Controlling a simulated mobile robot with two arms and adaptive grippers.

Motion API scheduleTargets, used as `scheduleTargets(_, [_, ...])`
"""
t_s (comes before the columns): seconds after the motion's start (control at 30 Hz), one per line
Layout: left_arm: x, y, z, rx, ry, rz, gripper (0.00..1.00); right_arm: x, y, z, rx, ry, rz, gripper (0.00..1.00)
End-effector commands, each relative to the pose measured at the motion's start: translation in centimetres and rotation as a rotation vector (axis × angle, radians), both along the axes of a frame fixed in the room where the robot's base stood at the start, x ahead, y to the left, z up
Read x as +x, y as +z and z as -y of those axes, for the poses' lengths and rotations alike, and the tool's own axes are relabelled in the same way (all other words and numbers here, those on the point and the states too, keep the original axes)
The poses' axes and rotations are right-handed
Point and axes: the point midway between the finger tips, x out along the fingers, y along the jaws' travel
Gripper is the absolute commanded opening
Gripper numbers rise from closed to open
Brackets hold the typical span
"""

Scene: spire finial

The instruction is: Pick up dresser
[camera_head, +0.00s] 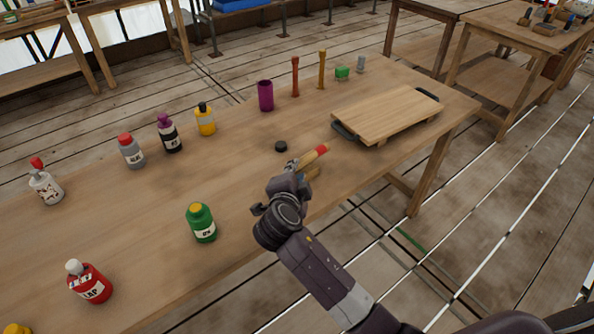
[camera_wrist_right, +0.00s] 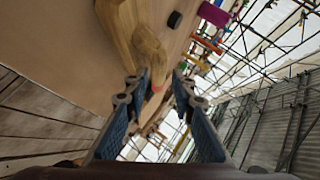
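The dresser appears to be the wooden tool with a red end (camera_head: 311,156), lying on the workbench (camera_head: 250,175) near its front edge. In the right wrist view its wooden body (camera_wrist_right: 148,48) comes in from the top, with the red end between or just beyond the fingers. My right gripper (camera_head: 298,168) is right beside the tool and partly hides it in the head view. In the wrist view its blue-padded fingers (camera_wrist_right: 160,88) are apart, and I see no grip on the tool. My left gripper is not in view.
A small black disc (camera_head: 281,146) lies just behind my right gripper. A wooden board with dark handles (camera_head: 390,112) lies to the right. A purple cup (camera_head: 265,96) and upright tools stand at the back. Several bottles, including a green one (camera_head: 201,224), stand to the left.

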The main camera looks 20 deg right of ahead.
Motion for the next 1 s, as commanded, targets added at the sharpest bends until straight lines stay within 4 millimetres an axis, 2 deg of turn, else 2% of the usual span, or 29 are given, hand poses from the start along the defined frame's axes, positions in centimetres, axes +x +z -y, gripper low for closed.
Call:
scheduleTargets(0.1, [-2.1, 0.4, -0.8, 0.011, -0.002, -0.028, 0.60, 0.7, -0.2, 0.5, -0.003, 0.000, -0.002, 0.24])
scheduleTargets(0.2, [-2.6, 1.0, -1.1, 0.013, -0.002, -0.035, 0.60, 1.7, -0.4, 1.2, -0.007, 0.000, -0.002, 0.24])
scheduleTargets(0.33, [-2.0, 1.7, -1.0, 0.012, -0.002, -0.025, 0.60, 3.0, -1.2, 1.9, -0.006, -0.001, -0.003, 0.24])
scheduleTargets(0.57, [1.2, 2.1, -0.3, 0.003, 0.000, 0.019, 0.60, 4.4, -2.1, 2.4, -0.001, 0.001, -0.003, 0.24])
scheduleTargets(0.8, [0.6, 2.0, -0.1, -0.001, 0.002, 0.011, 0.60, 4.5, -2.2, 2.5, 0.000, 0.000, -0.002, 0.24])
scheduleTargets(1.0, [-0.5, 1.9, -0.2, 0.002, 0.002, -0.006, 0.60, 4.4, -2.2, 2.5, 0.000, 0.000, -0.002, 0.03])
